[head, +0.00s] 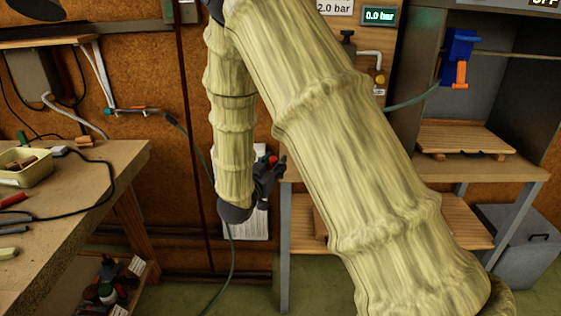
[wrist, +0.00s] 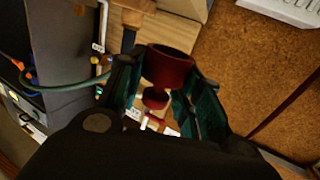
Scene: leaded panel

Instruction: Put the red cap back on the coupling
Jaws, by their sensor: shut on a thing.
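My gripper (head: 268,178) is in the middle of the head view, beside the dark end of my arm. It is shut on the red cap (head: 271,160), of which only a small part shows there. In the wrist view the dark red cap (wrist: 170,66) sits between the two fingers (wrist: 152,100), with a smaller red piece (wrist: 155,99) beyond it. I cannot tell for sure which fitting is the coupling.
A wooden workbench (head: 100,200) with a tray (head: 32,168) stands at the left. A shelf unit (head: 490,168) stands at the right, with a blue holder (head: 459,45) and an orange handle above. My own arm hides much of the middle.

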